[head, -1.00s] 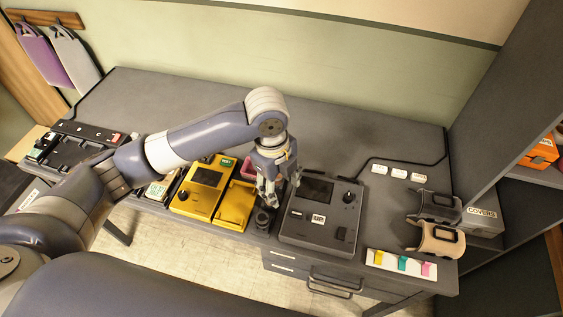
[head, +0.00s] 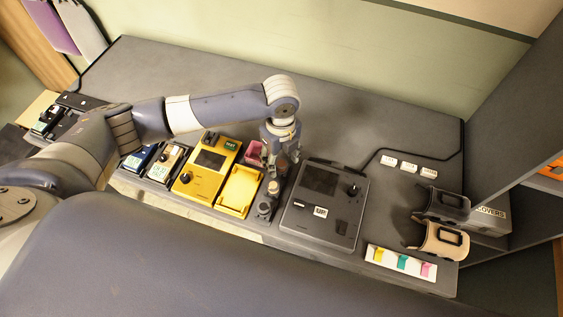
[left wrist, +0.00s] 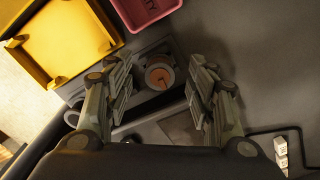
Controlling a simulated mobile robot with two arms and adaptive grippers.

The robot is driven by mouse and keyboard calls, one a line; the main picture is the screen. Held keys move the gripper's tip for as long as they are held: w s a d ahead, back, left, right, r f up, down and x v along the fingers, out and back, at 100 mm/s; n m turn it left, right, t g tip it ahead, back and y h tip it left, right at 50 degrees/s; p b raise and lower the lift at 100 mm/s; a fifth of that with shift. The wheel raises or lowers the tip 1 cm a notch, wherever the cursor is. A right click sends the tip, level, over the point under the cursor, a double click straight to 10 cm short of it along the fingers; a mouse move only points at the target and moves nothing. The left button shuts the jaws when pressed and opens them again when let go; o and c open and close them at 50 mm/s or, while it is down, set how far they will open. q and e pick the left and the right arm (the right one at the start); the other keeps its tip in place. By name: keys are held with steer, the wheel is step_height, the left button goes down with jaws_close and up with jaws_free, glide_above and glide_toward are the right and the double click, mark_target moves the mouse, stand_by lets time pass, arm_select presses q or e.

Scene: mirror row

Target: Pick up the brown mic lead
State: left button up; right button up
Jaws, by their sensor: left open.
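A round dark piece with a brown top (left wrist: 160,75) stands in the left wrist view between my open fingers; it may be the brown mic lead, but no cord can be made out. In the head view its brownish top (head: 273,187) shows just in front of my fingertips, over a dark stand (head: 264,209). My left gripper (head: 279,166) is open and points down, with a finger on each side of the piece in the left wrist view (left wrist: 163,92). I see no contact. My right gripper is not in view.
A yellow tester (head: 207,162) and an open yellow tray (head: 239,190) stand left, with a pink bin (head: 254,152) behind. A dark grey console (head: 325,203) stands close right. Two cover holders (head: 443,240) stand far right.

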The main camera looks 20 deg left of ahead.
arm_select(q)
steer(key=shift+f, duration=1.05)
steer(key=c, duration=1.1)
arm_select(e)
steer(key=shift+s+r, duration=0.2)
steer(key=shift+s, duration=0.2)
